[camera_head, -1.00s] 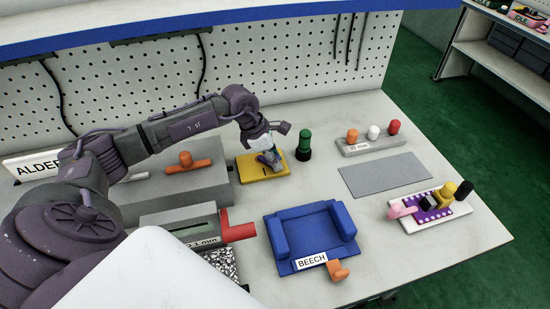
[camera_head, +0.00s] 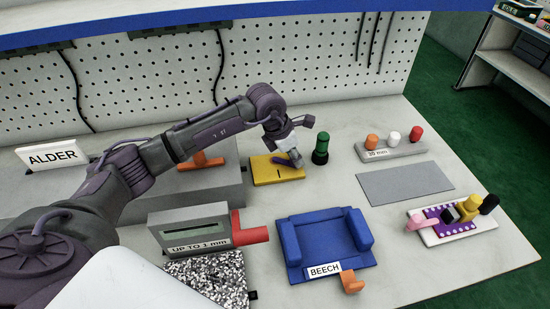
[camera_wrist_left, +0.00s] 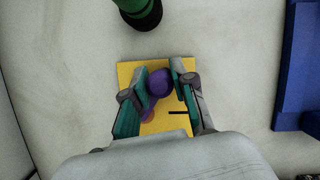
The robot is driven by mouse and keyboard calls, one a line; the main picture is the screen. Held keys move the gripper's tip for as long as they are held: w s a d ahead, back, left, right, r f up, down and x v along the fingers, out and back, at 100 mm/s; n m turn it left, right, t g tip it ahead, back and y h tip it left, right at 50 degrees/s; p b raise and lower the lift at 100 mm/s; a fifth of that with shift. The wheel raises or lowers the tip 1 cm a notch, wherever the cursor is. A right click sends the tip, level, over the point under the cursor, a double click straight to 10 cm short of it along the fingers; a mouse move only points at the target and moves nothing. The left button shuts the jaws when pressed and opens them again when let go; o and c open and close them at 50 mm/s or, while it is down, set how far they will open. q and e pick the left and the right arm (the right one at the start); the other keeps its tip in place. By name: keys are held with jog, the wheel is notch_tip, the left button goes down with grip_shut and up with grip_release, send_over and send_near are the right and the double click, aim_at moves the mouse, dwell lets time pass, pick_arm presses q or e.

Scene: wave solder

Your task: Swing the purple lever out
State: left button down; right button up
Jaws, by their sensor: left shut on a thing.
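The purple lever (camera_wrist_left: 158,84) has a round knob and stands on a yellow plate (camera_wrist_left: 180,128). In the left wrist view the knob sits between the two fingers of my left gripper (camera_wrist_left: 162,88), which is shut on it. A purple arm of the lever runs down from the knob over the plate, beside a short black mark. In the head view the yellow plate (camera_head: 264,177) lies on the table, and my left gripper (camera_head: 292,158) is over its right side. A bit of purple (camera_head: 280,158) shows left of the fingers. My right gripper is out of view.
A green and black knob (camera_head: 320,149) stands close behind the plate's right side. A blue BEECH tray (camera_head: 322,232) lies in front. A grey block with a red handle (camera_head: 248,231) is front left. A grey mat (camera_head: 405,183) lies to the right.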

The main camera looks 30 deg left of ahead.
pick_arm(q)
jog(key=c, duration=0.9)
grip_release()
jog(key=shift+c, duration=0.2)
jog(key=shift+r, duration=0.1)
jog(key=v, duration=1.2)
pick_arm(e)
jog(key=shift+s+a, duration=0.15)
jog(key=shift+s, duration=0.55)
